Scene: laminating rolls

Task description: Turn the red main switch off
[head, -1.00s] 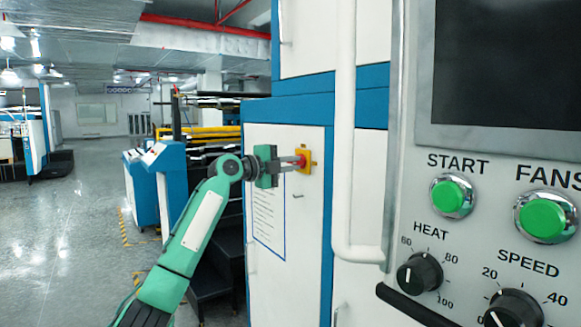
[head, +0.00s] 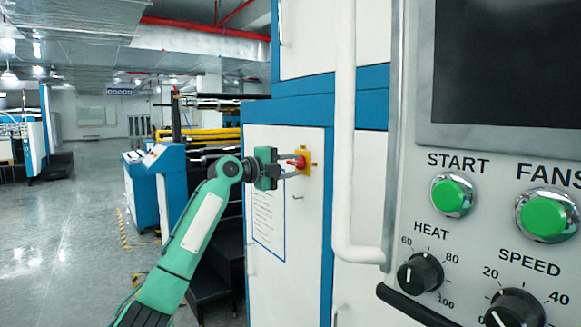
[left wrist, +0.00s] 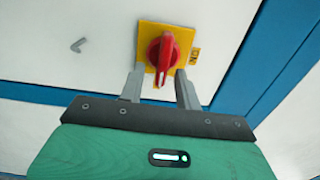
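The red main switch (head: 299,162) is a red rotary handle on a yellow plate (head: 307,161), fixed high on a white cabinet door. In the left wrist view the red handle (left wrist: 164,52) stands nearly upright, slightly tilted, with an "ON" mark on the plate's right side. My left gripper (head: 294,164) is right at the switch. Its fingers (left wrist: 159,76) are apart, one on each side of the handle's lower part. I see gaps between fingers and handle, so it does not clasp it. My right gripper is not in view.
A small door handle (left wrist: 77,45) sits beside the switch. A white vertical rail (head: 345,130) and a control panel with green buttons (head: 452,195) and black knobs stand at the right. The floor (head: 70,230) at the left is clear.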

